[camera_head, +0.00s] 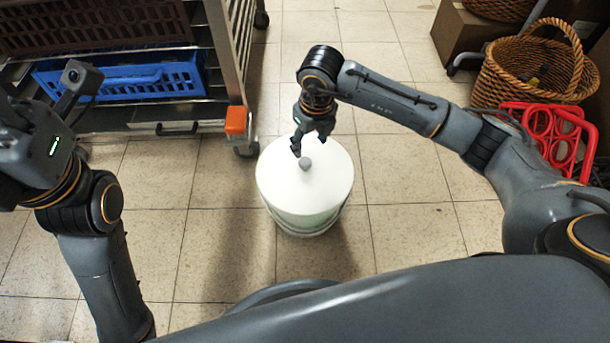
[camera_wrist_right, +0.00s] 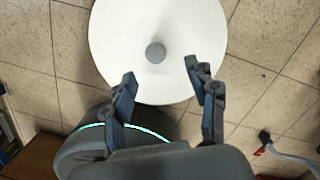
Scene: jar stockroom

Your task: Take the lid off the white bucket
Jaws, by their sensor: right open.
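The white bucket (camera_head: 308,222) stands upright on the tiled floor in front of me in the head view. Its round white lid (camera_head: 325,185) sits on top with a small grey knob (camera_head: 305,163) near the middle. The lid (camera_wrist_right: 125,40) and knob (camera_wrist_right: 155,52) also show in the right wrist view. My right gripper (camera_head: 308,148) is open just above the lid, beside the knob. In the right wrist view its fingers (camera_wrist_right: 159,72) are spread, with the knob ahead of the gap between them. My left arm is at the left; its fingers are not clearly visible.
A metal rack with a blue crate (camera_head: 125,82) stands at the back left, with an orange block (camera_head: 236,121) on its corner post. A wicker basket (camera_head: 530,68) and red plastic racks (camera_head: 550,130) are at the right. The floor around the bucket is clear.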

